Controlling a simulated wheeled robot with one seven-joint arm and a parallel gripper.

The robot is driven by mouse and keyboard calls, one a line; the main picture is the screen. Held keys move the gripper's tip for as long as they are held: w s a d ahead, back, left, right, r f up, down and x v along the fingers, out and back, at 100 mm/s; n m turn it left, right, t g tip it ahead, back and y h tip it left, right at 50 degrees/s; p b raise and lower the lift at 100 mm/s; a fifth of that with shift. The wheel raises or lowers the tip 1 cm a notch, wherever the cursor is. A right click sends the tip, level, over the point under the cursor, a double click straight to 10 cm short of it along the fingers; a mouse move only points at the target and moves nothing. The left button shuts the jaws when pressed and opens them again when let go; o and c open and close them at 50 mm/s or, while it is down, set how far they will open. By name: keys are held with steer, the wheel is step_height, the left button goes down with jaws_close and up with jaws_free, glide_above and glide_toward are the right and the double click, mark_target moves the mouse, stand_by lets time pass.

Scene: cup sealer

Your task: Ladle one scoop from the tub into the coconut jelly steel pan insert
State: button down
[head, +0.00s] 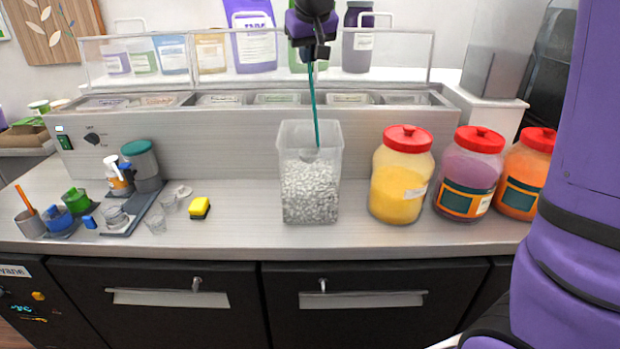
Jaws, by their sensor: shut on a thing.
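My gripper (312,52) is shut on the teal handle of the ladle (314,110), above the counter's back. The ladle hangs upright, and its lower end reaches into the clear tub (288,136). The tub is well filled with white cubes (309,192). The ladle's bowl shows faintly near the top of the cubes; whether it holds any is not clear. Several steel pan inserts (219,100) sit in a row in the steel rail behind the tub. Their labels are too small to read, so I cannot tell which one is coconut jelly.
Jars with red lids, yellow (402,175), purple (468,172) and orange (528,172), stand right of the tub. A clear guard (260,60) rises behind the inserts. The counter between sponge and tub is clear.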

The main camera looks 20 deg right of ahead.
step_height(320, 180, down, 9)
stand_by(1.3)
steer(key=shift+r, duration=0.2)
stand_by(0.8)
steer(key=shift+r, duration=10.05)
